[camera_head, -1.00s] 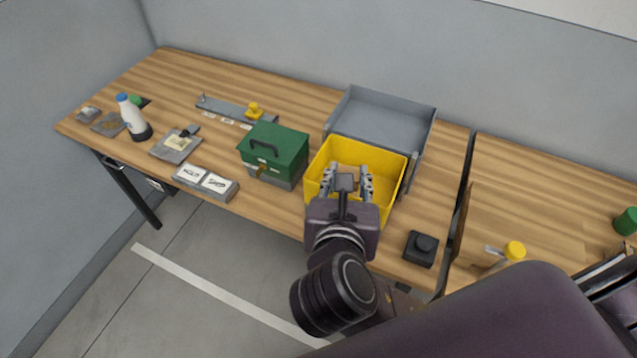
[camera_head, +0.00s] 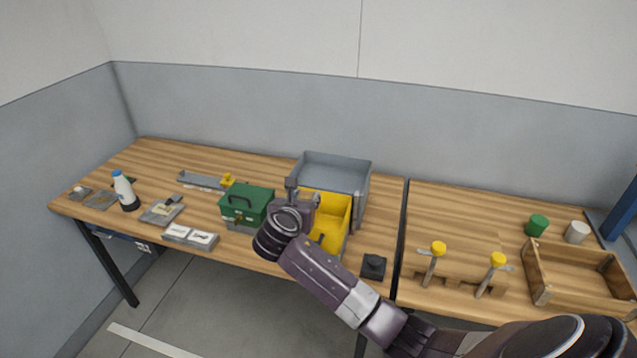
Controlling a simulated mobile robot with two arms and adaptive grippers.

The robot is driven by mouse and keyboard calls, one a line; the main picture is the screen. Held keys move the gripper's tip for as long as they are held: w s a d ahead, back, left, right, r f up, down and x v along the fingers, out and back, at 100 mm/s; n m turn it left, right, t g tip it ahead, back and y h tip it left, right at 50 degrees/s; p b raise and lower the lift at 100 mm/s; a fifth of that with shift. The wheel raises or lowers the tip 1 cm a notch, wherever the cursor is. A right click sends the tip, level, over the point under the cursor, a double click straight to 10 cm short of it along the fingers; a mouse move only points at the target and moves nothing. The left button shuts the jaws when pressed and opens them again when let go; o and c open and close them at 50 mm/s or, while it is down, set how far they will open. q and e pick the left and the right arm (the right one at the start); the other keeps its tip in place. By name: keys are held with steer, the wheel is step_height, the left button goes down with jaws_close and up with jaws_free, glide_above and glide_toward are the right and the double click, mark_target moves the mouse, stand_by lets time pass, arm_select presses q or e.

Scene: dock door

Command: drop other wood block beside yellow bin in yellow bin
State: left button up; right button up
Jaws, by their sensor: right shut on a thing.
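The yellow bin (camera_head: 336,222) stands on the left workbench, in front of the grey tray, partly covered by my right gripper. My right gripper (camera_head: 303,192) is over the left side of the yellow bin. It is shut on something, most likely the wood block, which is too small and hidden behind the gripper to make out. No other loose wood block is clear beside the bin. My left gripper is out of view.
A green toolbox (camera_head: 245,206) stands close left of the bin, a grey tray (camera_head: 336,172) behind it, and a black button box (camera_head: 373,266) to its right. A wooden crate (camera_head: 580,280) and two yellow-topped clamps (camera_head: 437,250) are on the right bench.

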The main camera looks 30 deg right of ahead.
arm_select(q)
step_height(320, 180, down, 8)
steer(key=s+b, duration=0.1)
steer(key=b, duration=0.7)
arm_select(e)
steer(key=w+d+f+m, duration=0.1)
steer(key=w+d+f, duration=0.1)
steer(key=d+f, duration=0.3)
step_height(320, 180, down, 2)
steer(key=shift+w+d+g+h, duration=0.2)
steer(key=shift+d+g+h, duration=0.1)
steer(key=shift+g+h, duration=0.1)
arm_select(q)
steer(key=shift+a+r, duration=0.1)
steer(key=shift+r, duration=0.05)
arm_select(e)
steer(key=o, duration=1)
steer(key=v, duration=1.2)
steer(key=shift+s, duration=0.1)
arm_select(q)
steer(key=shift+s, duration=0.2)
